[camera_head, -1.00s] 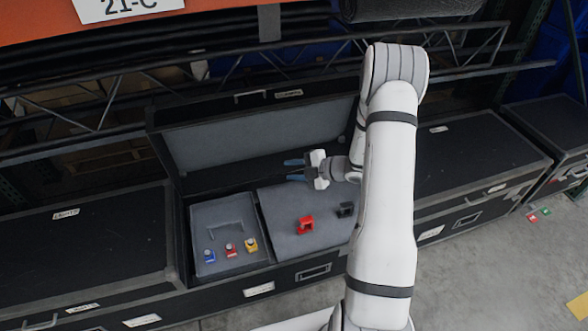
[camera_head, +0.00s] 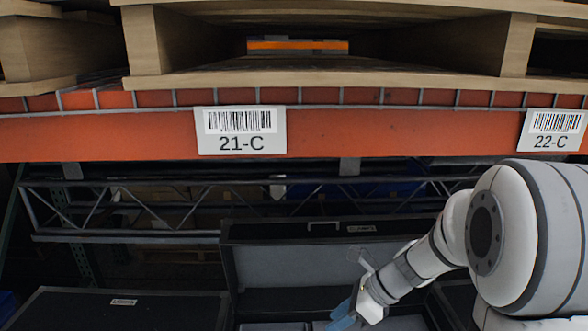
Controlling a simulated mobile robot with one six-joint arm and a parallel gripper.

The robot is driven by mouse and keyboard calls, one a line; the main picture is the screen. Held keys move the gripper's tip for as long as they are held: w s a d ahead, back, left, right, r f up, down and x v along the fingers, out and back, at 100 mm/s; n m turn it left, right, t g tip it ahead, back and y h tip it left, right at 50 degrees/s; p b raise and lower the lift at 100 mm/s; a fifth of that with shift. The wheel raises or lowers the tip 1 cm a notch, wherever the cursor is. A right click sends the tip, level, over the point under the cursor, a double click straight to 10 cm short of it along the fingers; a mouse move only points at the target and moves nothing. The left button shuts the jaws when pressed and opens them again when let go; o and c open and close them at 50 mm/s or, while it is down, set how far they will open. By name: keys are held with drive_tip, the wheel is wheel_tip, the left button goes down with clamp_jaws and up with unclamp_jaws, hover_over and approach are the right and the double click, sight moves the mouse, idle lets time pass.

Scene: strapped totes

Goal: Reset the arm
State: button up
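My arm reaches in from the lower right. My gripper (camera_head: 345,315) is at the lower middle, in front of the open black case, with its blue fingertips pointing down and left near the frame's bottom edge. Its fingers are partly cut off and overlap, so I cannot tell whether it is open or shut. Nothing shows held in it.
The open case's raised lid (camera_head: 290,268) stands behind my gripper. A closed black case (camera_head: 115,312) is at the lower left. Above run an orange rack beam (camera_head: 400,135) with labels 21-C (camera_head: 240,131) and 22-C (camera_head: 550,130), and wooden pallets (camera_head: 330,80).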

drive_tip(key=s+d+r+n+t+h, duration=0.1)
drive_tip(key=s+d+r+n+h, duration=0.1)
drive_tip(key=s+r+n+h, duration=0.2)
drive_tip(key=s+d+r+n+t+h, duration=0.1)
drive_tip(key=s+d+r+n+h, duration=0.2)
drive_tip(key=s+n, duration=0.7)
drive_tip(key=r+n+h, duration=0.1)
drive_tip(key=n, duration=0.7)
drive_tip(key=shift+d+r+t, duration=0.15)
drive_tip(key=shift+d+t, duration=0.1)
drive_tip(key=shift+t, duration=0.05)
